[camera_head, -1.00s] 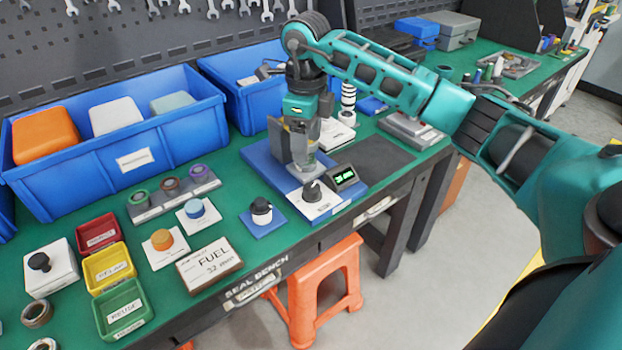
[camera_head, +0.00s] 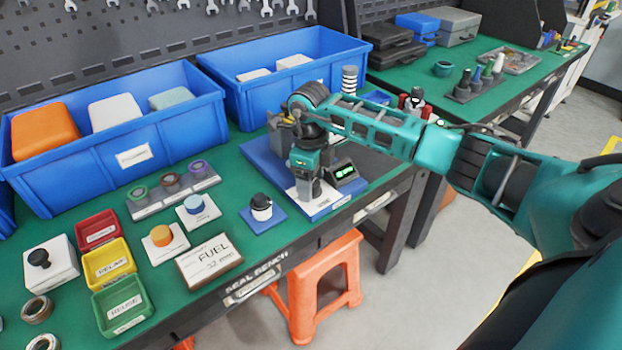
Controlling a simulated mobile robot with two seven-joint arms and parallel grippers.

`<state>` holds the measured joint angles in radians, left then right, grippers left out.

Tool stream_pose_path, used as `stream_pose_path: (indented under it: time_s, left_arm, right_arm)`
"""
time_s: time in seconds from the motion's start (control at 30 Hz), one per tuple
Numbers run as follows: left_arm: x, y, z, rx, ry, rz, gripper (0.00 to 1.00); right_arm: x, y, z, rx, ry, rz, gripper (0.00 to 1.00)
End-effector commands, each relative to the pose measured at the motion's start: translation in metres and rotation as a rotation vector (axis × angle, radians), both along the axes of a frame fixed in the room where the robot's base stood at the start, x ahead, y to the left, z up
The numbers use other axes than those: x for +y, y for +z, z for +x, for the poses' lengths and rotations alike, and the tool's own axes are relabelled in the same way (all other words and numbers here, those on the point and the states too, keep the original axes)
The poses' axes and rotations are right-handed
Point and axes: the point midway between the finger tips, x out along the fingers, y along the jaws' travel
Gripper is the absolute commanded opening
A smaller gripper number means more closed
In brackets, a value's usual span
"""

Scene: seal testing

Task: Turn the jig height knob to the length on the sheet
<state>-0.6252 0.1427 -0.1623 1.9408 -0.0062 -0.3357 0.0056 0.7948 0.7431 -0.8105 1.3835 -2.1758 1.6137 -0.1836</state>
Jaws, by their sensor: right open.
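The jig stands on the bench as a blue base (camera_head: 272,167) with a white front panel (camera_head: 330,203) and a small green-lit display (camera_head: 345,171); its digits are too small to read surely. My right gripper (camera_head: 304,191) points down over the front panel, at the place of the black height knob. It is open, and it hides the knob, so I cannot tell whether the fingers touch it. The sheet (camera_head: 209,262) lies near the bench's front edge and reads "FUEL 32 mm". My left gripper is not in view.
A black-topped white piece on a blue pad (camera_head: 262,211) stands just left of the jig. Blue bins (camera_head: 130,145) line the back. Red, yellow and green trays (camera_head: 122,303) sit at the left. An orange stool (camera_head: 325,290) stands below the front edge.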

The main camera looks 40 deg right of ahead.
Motion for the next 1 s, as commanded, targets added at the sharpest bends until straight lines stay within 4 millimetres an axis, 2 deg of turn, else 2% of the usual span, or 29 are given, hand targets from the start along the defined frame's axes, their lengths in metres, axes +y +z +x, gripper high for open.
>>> stream_pose_path:
  time_s: [0.23, 0.8, 1.0]
  left_arm:
    - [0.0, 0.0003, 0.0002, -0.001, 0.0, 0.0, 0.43]
    - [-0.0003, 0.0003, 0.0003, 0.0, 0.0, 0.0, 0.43]
    - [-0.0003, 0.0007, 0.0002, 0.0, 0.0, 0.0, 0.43]
  right_arm:
    - [0.0, -0.0004, 0.0001, 0.0, 0.001, 0.0, 0.66]
    - [-0.0001, 0.0, 0.0001, 0.0, 0.0, 0.0, 0.11]
    - [-0.0002, 0.0002, 0.0001, 0.0, -0.011, 0.0, 0.11]
